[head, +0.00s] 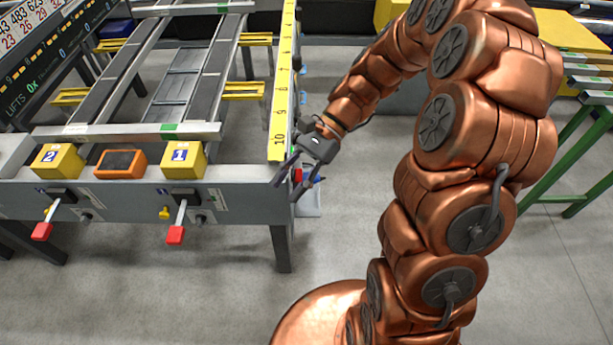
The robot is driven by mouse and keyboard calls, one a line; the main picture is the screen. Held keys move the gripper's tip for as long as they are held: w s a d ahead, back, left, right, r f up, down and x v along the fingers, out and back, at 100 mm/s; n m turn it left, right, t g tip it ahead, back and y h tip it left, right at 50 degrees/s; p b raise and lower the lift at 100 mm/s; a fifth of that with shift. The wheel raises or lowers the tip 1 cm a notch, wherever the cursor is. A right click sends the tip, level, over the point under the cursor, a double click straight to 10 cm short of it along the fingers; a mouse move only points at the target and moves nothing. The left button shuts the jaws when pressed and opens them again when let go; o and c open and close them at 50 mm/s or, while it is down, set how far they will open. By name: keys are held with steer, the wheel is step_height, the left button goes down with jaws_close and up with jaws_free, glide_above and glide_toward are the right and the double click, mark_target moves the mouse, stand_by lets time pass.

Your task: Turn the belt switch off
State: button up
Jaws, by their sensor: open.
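My gripper (287,188) is open at the right end of the grey runout table (240,205), with its dark fingers pointing down beside the table's corner. A small red part (297,175) shows between the fingers at that end face, with a bit of green above it. It may be the belt switch, but the fingers partly cover it and its position cannot be read. I cannot tell whether a finger touches it. Nothing is seen held in the gripper.
Two red-handled levers, one on the left (42,231) and one on the right (176,234), stick out from the table's front. Yellow boxes marked 2 (58,160) and 1 (184,160) flank an orange box (120,162). A yellow ruler (283,90) runs along the table's right edge.

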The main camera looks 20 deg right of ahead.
steer(key=w+d+f+m+t+y, duration=0.1)
steer(key=w+d+f+m+y, duration=0.3)
steer(key=w, duration=0.3)
steer(key=m+t+y+b, duration=0.25)
steer(key=m+t, duration=0.75)
steer(key=m, duration=0.5)
glide_toward(297, 175)
steer(key=p+x, duration=0.2)
steer(key=x, duration=0.5)
steer(key=shift+w+f, duration=0.2)
steer(key=shift+f, duration=0.15)
jaws_close()
